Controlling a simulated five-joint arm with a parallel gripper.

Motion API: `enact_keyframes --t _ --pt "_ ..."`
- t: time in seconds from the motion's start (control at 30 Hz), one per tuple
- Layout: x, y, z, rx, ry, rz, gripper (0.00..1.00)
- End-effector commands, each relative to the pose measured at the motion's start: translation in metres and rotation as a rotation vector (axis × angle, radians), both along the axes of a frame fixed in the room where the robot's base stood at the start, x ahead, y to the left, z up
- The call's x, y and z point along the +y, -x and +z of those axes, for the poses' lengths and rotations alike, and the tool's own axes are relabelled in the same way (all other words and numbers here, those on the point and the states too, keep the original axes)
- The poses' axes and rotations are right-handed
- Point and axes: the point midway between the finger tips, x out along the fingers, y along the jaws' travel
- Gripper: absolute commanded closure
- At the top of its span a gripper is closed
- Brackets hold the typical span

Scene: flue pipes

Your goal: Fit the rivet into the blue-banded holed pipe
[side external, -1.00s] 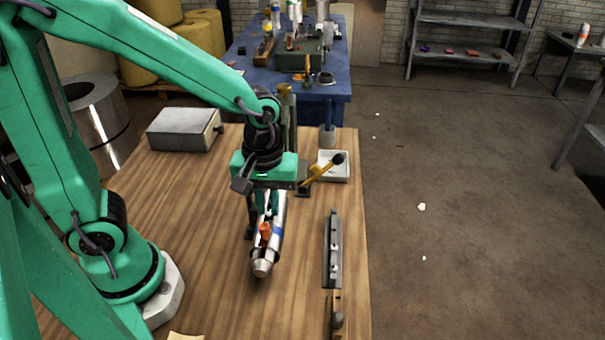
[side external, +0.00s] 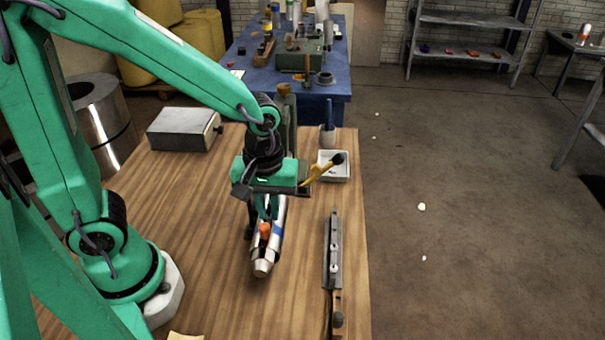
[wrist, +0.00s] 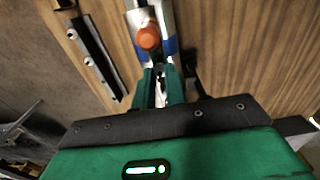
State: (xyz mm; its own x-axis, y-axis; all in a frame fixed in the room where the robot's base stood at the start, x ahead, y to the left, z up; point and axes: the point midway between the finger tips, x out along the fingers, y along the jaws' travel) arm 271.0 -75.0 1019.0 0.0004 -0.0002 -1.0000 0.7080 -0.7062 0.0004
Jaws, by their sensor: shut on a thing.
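The silver pipe with a blue band (side external: 277,229) lies on the wooden table, its conical end (side external: 261,268) toward the camera. An orange round-topped piece (side external: 264,230) stands on it beside the band; it also shows in the wrist view (wrist: 148,37). My gripper (side external: 266,212) points down over the far part of the pipe. Its green fingers (wrist: 161,78) are shut on a small pale metal piece, seemingly the rivet (wrist: 160,97), mostly hidden between them. I cannot tell whether the rivet touches the pipe. The pipe's hole is not clearly visible.
A grey rail (side external: 326,265) with small silver pieces lies right of the pipe. A white tray (side external: 334,176) with a dark-headed yellow tool (side external: 325,168) is behind, near the right table edge. A grey box (side external: 182,129) sits at the back left. The table's left middle is clear.

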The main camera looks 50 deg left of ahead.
Motion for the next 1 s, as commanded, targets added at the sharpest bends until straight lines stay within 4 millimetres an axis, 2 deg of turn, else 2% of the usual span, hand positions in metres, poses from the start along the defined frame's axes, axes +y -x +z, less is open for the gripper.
enact_keyframes --t 0.3,0.33,0.4,0.47,0.83,1.0 --pt "0.000 0.000 -0.002 0.000 0.000 0.000 1.00" --pt "0.000 0.000 -0.002 0.000 0.000 0.000 0.85" --pt "0.000 0.000 -0.002 0.000 0.000 0.000 0.72" --pt "0.000 0.000 -0.002 0.000 0.000 0.000 0.62" --pt "0.000 0.000 0.000 0.000 0.000 0.000 0.62" --pt "0.000 -0.001 0.010 -0.004 0.001 0.000 0.62"
